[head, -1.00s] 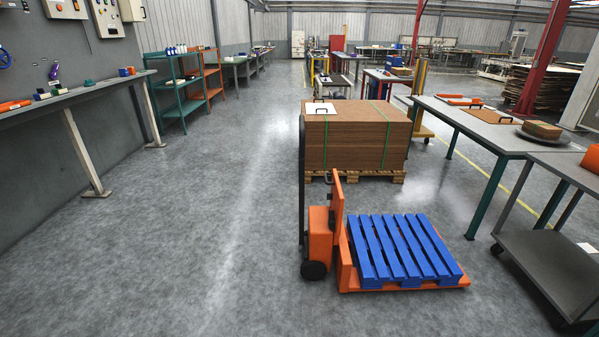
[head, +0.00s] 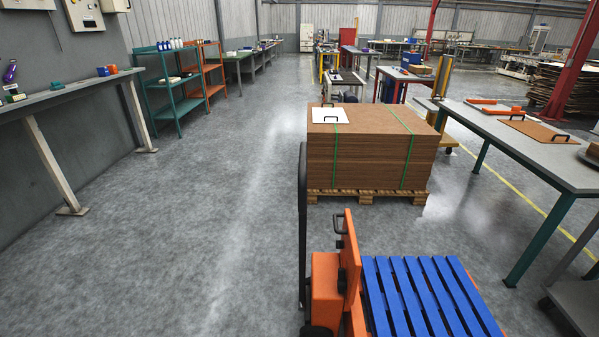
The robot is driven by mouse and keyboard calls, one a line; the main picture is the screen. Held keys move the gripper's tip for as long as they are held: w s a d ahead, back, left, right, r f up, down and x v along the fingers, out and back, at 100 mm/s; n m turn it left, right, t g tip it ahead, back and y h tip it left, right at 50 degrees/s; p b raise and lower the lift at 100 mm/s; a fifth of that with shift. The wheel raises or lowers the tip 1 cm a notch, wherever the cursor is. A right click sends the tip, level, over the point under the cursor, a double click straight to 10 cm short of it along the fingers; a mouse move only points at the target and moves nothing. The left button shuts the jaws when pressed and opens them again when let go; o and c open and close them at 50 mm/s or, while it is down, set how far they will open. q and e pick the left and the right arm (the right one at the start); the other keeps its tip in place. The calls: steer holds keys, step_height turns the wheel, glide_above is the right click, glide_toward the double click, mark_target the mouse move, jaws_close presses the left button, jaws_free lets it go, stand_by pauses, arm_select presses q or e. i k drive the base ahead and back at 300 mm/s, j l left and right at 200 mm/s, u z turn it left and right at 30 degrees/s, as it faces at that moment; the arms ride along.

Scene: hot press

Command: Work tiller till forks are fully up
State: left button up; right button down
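An orange pallet truck (head: 326,284) stands close in front of me at the lower middle right, its lower part cut off by the picture's bottom edge. Its dark upright tiller (head: 302,225) rises at its left side. A blue slatted pallet (head: 425,290) lies on the truck's forks, to the right of the orange body. The forks themselves are hidden or out of frame, so I cannot tell their height. Neither of my grippers is in view.
A strapped stack of brown boards (head: 360,165) on a wooden pallet (head: 370,195) stands behind the truck. A grey table (head: 540,155) is at right. A wall bench (head: 60,95) and shelves (head: 165,90) line the left. The floor at left is clear.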

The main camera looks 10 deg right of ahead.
mark_target(302, 192)
steer(key=i+l+u, duration=0.1)
steer(key=i, duration=0.3)
steer(key=i+l+u, duration=0.1)
steer(key=i+l, duration=0.2)
steer(key=i, duration=0.15)
